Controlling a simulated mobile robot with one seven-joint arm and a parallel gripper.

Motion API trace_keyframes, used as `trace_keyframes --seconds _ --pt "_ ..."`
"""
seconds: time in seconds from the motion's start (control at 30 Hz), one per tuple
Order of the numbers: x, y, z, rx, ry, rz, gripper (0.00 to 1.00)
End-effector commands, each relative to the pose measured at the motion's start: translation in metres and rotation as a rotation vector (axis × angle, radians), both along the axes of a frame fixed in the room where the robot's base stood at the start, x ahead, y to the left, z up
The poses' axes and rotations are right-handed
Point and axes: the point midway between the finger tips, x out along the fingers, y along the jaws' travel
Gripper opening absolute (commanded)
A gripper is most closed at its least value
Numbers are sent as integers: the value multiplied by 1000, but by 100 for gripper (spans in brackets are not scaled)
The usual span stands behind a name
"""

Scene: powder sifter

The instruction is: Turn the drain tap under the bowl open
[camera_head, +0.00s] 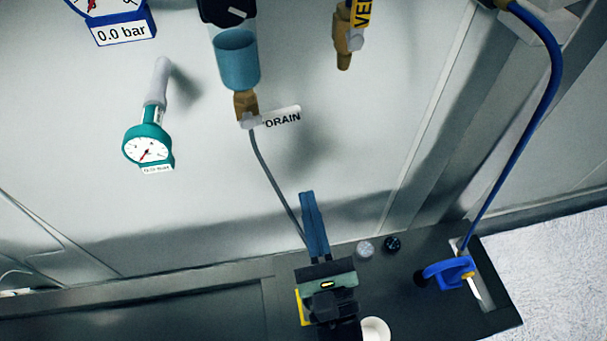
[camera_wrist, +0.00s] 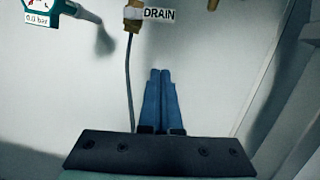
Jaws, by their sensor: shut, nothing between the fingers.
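The drain tap (camera_head: 246,108) is a brass fitting under the clear bowl (camera_head: 236,60), which holds blue-grey liquid. Its white handle (camera_head: 281,117), marked DRAIN, points to the right, roughly crosswise to the fitting. A thin grey tube runs down from the tap. In the wrist view the DRAIN handle (camera_wrist: 159,14) shows at the top, beyond my fingertips. My gripper (camera_head: 307,193) has blue fingers, is shut and empty, and is below and a little right of the tap, apart from it. The tube passes left of my fingers.
A teal gauge (camera_head: 148,146) hangs left of the tap. Another brass valve (camera_head: 344,45) with a yellow label is at upper right. A blue trigger-like tool (camera_head: 447,272) on a blue hose, two small knobs and a white cup (camera_head: 375,330) are on the dark ledge below.

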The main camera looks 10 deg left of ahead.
Motion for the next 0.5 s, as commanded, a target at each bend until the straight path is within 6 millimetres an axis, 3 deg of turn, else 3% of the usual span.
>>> trace_keyframes --seconds 0.4,0.5 --pt "76 32 26 -3 -6 5 0" --pt "79 35 40 -5 -4 2 0"
